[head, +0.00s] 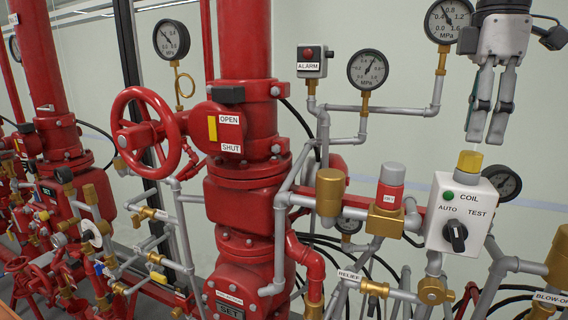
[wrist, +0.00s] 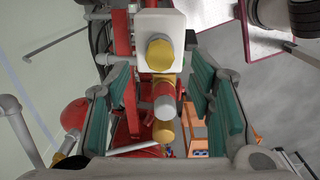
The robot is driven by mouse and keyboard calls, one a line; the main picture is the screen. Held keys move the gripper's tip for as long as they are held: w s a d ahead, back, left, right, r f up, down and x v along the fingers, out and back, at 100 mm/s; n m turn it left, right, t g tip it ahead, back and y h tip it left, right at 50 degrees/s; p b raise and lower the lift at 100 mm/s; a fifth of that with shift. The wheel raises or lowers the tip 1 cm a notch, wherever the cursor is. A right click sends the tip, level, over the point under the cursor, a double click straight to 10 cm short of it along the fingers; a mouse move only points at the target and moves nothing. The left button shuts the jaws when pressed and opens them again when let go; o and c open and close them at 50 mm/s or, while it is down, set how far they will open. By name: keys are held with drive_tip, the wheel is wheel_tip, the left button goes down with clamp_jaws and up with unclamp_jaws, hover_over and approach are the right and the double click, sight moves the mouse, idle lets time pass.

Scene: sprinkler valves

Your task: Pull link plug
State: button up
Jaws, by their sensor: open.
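A white coil box (head: 460,212) has a green lamp, a black AUTO/TEST knob and a yellow plug (head: 470,161) upright on its top. No label reading link plug shows. My gripper (head: 486,139) hangs fingers down just above the yellow plug, apart from it, open and empty. In the wrist view the yellow plug (wrist: 159,52) shows end-on on the white box (wrist: 175,28), in the upper part of the space between the two green-padded fingers. My gripper (wrist: 158,95) is wide open there, one finger on each side.
A gauge (head: 503,183) sits right behind the coil box. A brass cap (head: 330,192) and a red-and-grey capped fitting (head: 390,188) stand to its left. Grey pipes and black hoses run below. A red handwheel valve (head: 145,133) is farther left.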

sight(472, 152)
drive_tip(key=shift+f, duration=2.4)
drive_tip(key=shift+p, duration=0.5)
clamp_jaws()
drive_tip(key=shift+r, duration=3.05)
